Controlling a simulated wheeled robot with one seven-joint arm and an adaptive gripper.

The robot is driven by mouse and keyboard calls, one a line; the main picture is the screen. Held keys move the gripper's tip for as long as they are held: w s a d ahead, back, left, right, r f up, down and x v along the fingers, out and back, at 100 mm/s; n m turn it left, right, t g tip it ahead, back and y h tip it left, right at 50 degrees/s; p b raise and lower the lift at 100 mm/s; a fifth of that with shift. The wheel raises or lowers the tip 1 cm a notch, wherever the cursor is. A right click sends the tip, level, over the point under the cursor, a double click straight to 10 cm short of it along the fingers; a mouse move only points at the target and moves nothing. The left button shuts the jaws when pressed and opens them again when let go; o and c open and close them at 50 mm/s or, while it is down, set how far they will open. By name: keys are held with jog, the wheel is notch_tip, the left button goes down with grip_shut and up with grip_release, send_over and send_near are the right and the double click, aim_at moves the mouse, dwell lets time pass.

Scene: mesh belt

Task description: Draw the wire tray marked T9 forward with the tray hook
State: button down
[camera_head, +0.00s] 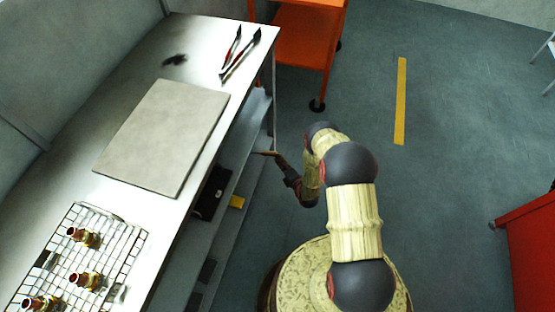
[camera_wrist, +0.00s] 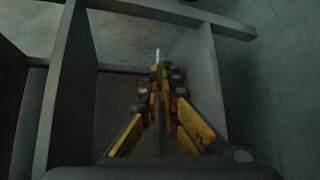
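A wire tray (camera_head: 127,252) lies on the bench at the lower left of the head view, cut off by the picture edge. Several brass and red fittings stand in it. No T9 mark can be read. Two dark tools with red handles (camera_head: 240,54) lie at the bench's far end; I cannot tell whether one is the tray hook. My gripper (camera_head: 267,153) is beside the bench's right side, low and apart from the tray. In the wrist view my gripper's yellow fingers (camera_wrist: 157,72) come together at the tips. A thin pale strip shows beyond them; I cannot tell that it is held.
A grey board (camera_head: 165,135) lies on the bench (camera_head: 165,225) between tray and tools. Under the top are shelves with a black item (camera_head: 212,192) and a yellow one (camera_head: 237,202). An orange cart (camera_head: 305,40) stands beyond; a red cabinet (camera_head: 530,245) stands right. Floor between is clear.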

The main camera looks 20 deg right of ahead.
jog(key=shift+s+d, duration=1.95)
jog(key=shift+d, duration=0.75)
jog(key=shift+w+a, duration=0.8)
jog(key=shift+a, duration=0.3)
jog(key=shift+w+a, duration=0.8)
jog(key=shift+a, duration=0.3)
jog(key=shift+r, duration=0.1)
notch_tip(320, 180, up, 8)
jog(key=p, duration=0.5)
jog(key=shift+r, duration=0.2)
